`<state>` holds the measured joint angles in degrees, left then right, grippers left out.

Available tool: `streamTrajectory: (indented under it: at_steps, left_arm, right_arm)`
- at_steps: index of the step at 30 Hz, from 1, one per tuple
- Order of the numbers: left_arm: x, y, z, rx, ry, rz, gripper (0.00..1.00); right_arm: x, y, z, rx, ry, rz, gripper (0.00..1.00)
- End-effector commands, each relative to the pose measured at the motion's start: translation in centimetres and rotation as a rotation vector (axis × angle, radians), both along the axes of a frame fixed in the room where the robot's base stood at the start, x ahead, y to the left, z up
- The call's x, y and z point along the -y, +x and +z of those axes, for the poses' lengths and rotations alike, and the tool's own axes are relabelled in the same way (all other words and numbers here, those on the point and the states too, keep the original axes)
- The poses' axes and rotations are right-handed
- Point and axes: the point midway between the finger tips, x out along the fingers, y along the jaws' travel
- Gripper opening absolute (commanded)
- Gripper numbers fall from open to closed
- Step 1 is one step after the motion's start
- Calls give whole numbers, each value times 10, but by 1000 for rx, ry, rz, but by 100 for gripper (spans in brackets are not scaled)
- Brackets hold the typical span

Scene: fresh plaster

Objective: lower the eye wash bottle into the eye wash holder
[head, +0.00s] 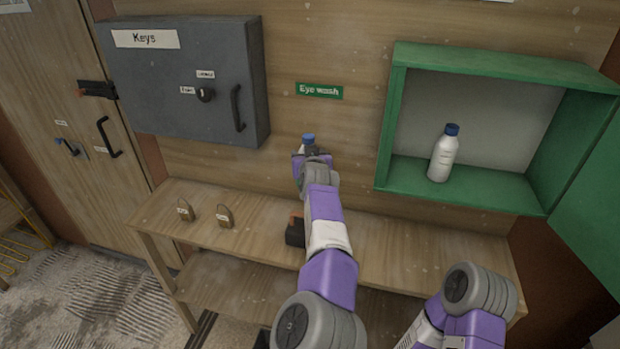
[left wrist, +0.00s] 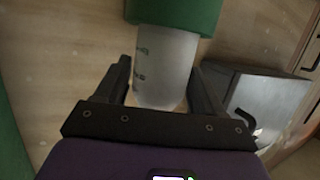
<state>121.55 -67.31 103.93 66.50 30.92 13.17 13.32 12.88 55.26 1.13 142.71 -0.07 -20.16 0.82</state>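The eye wash bottle shows its blue cap (head: 308,139) just above my left gripper (head: 312,158), near the wall under the green Eye wash sign. My right gripper is out of view.
An open green cabinet (head: 480,194) on the right holds another white bottle (head: 442,156) with a blue cap. A grey Keys cabinet (head: 175,85) hangs left. Below, a wooden bench (head: 260,235) carries two padlocks (head: 225,217) and a dark orange-topped object (head: 295,232).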

Motion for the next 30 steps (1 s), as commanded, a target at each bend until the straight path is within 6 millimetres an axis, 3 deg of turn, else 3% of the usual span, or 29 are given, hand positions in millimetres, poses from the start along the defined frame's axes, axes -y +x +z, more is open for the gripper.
streamTrajectory:
  at_steps: [1, 4, 14, 30]
  left_arm:
    - [0, 0, 0, 0, 0, 0, 77]
    - [0, 0, 0, 0, 0, 0, 90]
    - [1, -3, 0, -3, 0, 0, 90]
    - [8, -67, 21, 0, 1, -1, 90]
  right_arm:
    - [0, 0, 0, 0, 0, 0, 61]
    - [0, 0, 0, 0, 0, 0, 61]
    - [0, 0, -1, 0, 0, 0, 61]
    - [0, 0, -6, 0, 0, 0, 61]
